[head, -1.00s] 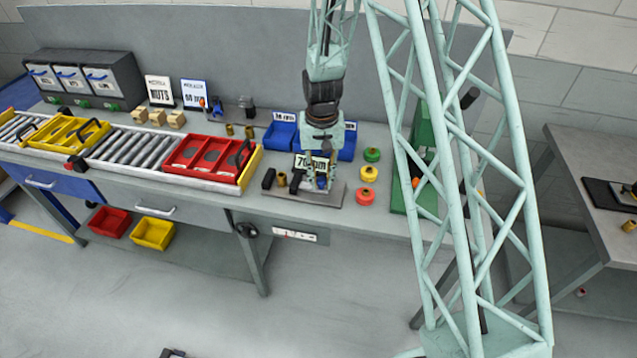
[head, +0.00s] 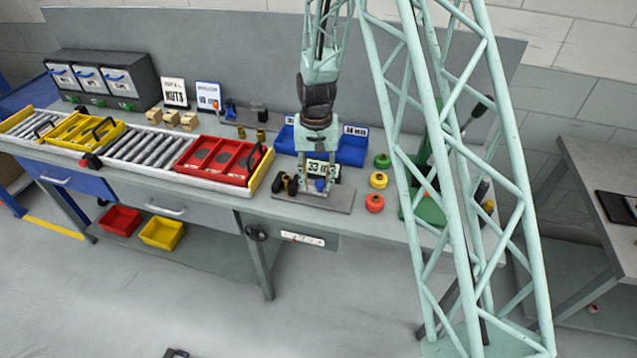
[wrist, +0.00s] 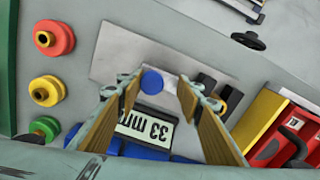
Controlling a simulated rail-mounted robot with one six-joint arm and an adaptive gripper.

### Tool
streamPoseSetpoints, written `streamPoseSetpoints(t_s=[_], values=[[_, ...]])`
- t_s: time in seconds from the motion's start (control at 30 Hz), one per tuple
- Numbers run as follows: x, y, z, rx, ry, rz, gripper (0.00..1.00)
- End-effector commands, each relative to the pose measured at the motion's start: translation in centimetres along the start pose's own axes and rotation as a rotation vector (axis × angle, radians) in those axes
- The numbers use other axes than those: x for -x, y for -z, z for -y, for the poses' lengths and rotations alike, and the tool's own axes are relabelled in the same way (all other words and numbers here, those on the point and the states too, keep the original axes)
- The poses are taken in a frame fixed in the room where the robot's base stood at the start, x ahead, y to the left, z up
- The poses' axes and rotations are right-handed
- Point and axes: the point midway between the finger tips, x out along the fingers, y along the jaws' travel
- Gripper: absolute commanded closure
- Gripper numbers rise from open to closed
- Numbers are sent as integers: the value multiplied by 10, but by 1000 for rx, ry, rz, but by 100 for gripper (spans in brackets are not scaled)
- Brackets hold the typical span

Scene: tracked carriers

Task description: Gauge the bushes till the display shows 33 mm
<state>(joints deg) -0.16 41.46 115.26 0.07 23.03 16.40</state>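The gauge stands on a grey plate (head: 330,200) on the bench, and its display (head: 321,168) reads 33 mm. The display also reads 33 mm in the wrist view (wrist: 146,127). My gripper (head: 318,188) is over the plate. In the wrist view its fingers (wrist: 157,88) are apart, with a round blue knob (wrist: 152,81) showing between them. I cannot tell whether they touch it. Black gauge jaws (wrist: 205,83) stand beside the right finger. In the head view a small brass bush (head: 281,183) shows by the dark jaws, partly unclear. Two more brass bushes (head: 255,134) stand behind.
Blue bins (head: 351,150) stand behind the gauge, one labelled 34 mm. Red, yellow and green knobs (head: 378,180) are to its right, near a green press (head: 430,205). A red tray (head: 215,160) sits on the roller conveyor (head: 150,150) at left.

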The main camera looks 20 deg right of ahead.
Motion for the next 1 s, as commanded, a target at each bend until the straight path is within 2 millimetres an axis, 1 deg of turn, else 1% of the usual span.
streamPoseSetpoints(t_s=[0.27, 0.47, 0.73, 1.0], values=[[0, -1, -2, -1, -1, 2, 67], [5, -1, -2, -1, -1, 3, 67], [25, -1, -2, -1, -1, 2, 67], [56, -1, -1, 0, -1, 1, 67]])
